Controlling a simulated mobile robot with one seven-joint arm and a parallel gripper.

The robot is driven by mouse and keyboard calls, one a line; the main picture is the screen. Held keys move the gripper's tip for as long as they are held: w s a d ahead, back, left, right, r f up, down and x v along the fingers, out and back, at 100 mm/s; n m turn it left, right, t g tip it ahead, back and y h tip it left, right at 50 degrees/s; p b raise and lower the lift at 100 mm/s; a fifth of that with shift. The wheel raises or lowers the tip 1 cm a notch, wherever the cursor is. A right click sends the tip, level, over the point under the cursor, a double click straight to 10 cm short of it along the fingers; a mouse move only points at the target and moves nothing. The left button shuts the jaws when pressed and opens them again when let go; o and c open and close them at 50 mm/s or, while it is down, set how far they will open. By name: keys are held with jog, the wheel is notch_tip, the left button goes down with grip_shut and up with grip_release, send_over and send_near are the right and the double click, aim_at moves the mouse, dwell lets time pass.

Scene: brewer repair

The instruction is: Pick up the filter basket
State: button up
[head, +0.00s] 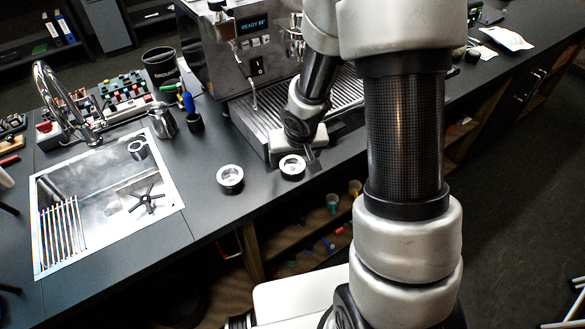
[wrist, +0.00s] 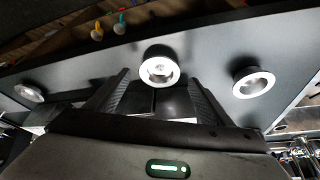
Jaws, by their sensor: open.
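Two round metal basket-like cups stand on the dark counter in the head view: one at left (head: 230,178) and one beside my gripper (head: 292,167). The wrist view shows three such round pieces: a centre one (wrist: 159,68), a right one (wrist: 252,84) and a left one (wrist: 28,93). I cannot tell for certain which is the filter basket. My gripper (head: 310,160) is low over the counter in front of the espresso machine. Its fingers are spread and empty in the wrist view, with the centre piece ahead between their tips; contact cannot be judged.
The espresso machine (head: 232,62) stands just behind my gripper. A sink (head: 105,190) with a rack is at left, with a steel pitcher (head: 161,121) and black cup (head: 160,64) behind it. The counter's front edge is close, above open shelves with coloured cups.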

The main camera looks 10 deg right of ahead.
aim_at(292, 167)
jog(key=x, duration=0.3)
jog(key=shift+f, duration=0.2)
jog(key=shift+c, duration=0.5)
jog(key=c, duration=1)
